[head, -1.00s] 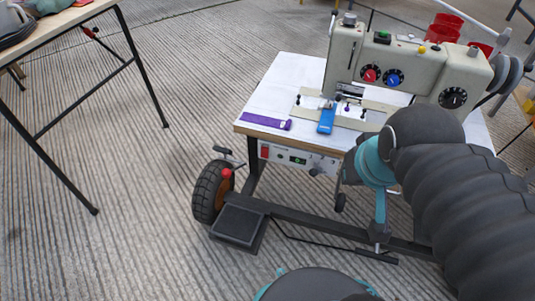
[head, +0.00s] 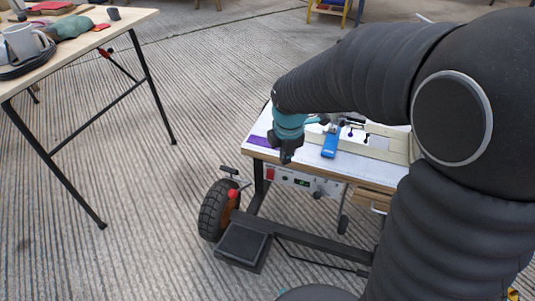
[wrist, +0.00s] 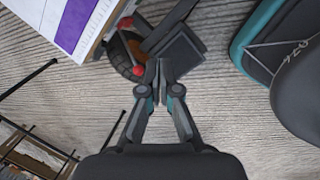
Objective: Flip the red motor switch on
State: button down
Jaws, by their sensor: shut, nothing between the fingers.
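The red motor switch (head: 270,174) sits at the left end of the grey control panel (head: 289,180), under the front edge of the sewing table (head: 256,151). Whether it is on or off is too small to tell. My gripper (head: 287,158) is shut and empty, pointing down at the table's front edge, above and slightly right of the switch in the head view. In the wrist view its fingertips (wrist: 160,66) meet over the floor and pedal area. I cannot make out the switch for certain there.
A green display (head: 301,183) and dark knob (head: 318,194) share the panel. Below are a wheel (head: 215,208) and a pedal (head: 242,246). A workbench (head: 75,42) stands left, with open floor between.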

aim_at(267, 177)
jog(key=w+a+f+n+g+p, duration=0.1)
jog(key=w+a+f+n, duration=0.3)
jog(key=f+n, duration=0.5)
jog(key=a, duration=0.2)
jog(key=shift+a, duration=0.3)
jog(key=shift+w+f, duration=0.1)
jog(key=shift+f, duration=0.05)
jog(key=shift+w+d+f+b, duration=0.1)
jog(key=shift+w+d+f, duration=0.2)
jog(key=shift+w+f, duration=0.95)
jog(key=shift+w+d+f+b, duration=0.15)
jog(key=shift+w+d+f, duration=0.15)
jog(key=shift+f, duration=1.85)
jog(key=shift+w+d+f+b, duration=0.1)
jog(key=shift+w+d+f, duration=0.2)
jog(key=shift+w+f, duration=0.95)
jog(key=shift+s+f, duration=0.4)
jog(key=shift+f, duration=0.05)
